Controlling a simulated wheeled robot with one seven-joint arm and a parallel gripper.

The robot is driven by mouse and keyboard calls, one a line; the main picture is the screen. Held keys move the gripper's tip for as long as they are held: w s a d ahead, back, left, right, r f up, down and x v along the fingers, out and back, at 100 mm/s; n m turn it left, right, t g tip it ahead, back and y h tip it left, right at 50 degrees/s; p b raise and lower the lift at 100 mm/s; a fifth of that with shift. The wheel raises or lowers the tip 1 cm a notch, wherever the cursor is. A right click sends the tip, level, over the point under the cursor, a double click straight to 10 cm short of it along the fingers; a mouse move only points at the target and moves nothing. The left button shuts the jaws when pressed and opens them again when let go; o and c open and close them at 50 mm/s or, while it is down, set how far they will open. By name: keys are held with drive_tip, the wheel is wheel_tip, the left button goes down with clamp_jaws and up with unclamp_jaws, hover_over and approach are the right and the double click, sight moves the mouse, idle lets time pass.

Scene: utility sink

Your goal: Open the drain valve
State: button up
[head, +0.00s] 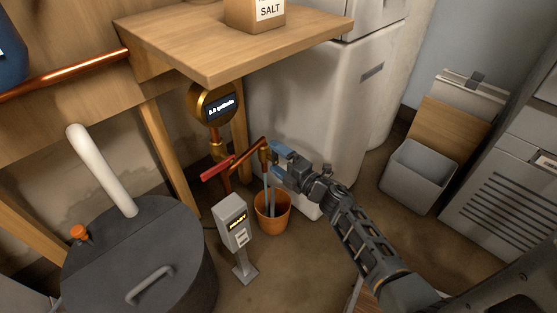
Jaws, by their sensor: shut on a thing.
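The drain valve (265,154) is a brass fitting at the end of a copper pipe, below the front right corner of the wooden shelf. A red lever or handle (217,168) sticks out to the left of the pipe. My gripper (276,160) reaches in from the right, its blue fingertips shut at the brass fitting. The exact contact is partly hidden by the fingers. A pale blue vertical strip, water or a tube, runs below the fitting into an orange bucket (272,215) on the floor.
A round gauge (213,104) with a lit display hangs above the valve. A small grey display post (234,225) stands left of the bucket. A dark lidded tank (140,255) fills the lower left. A white cabinet (312,120) stands close behind my gripper.

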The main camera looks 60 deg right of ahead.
drive_tip(key=o, duration=1.1)
drive_tip(key=p+v, duration=0.1)
drive_tip(key=v, duration=0.7)
drive_tip(key=shift+p, duration=0.3)
